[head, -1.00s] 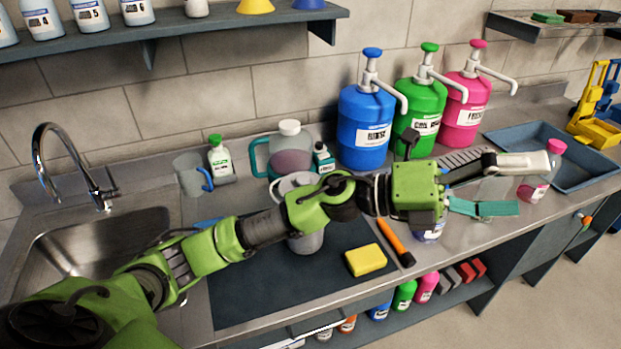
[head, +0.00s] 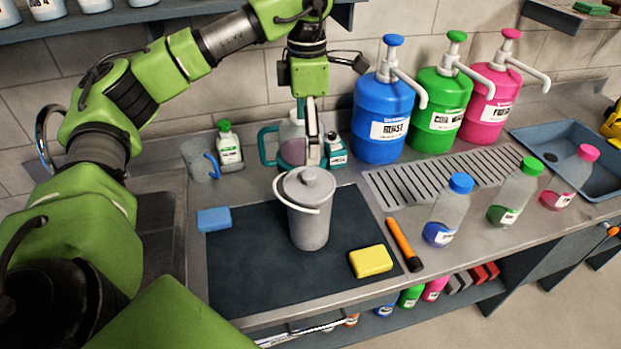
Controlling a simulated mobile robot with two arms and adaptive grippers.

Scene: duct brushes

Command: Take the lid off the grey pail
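The grey pail (head: 310,230) stands upright on the dark mat (head: 245,275), its pale bail handle slanting across the front. Its grey lid (head: 290,190) sits on top, with a round knob in the middle. My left gripper (head: 314,160) points down just behind the lid's knob in the picture, with nothing visible in it. One finger overlaps the other in this view, so its opening cannot be judged. I cannot tell whether a fingertip touches the lid. My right gripper is not in view.
A yellow sponge (head: 370,261) and orange-handled tool (head: 403,243) lie right of the pail. A blue sponge (head: 214,220) lies left. Several capped bottles stand farther right.

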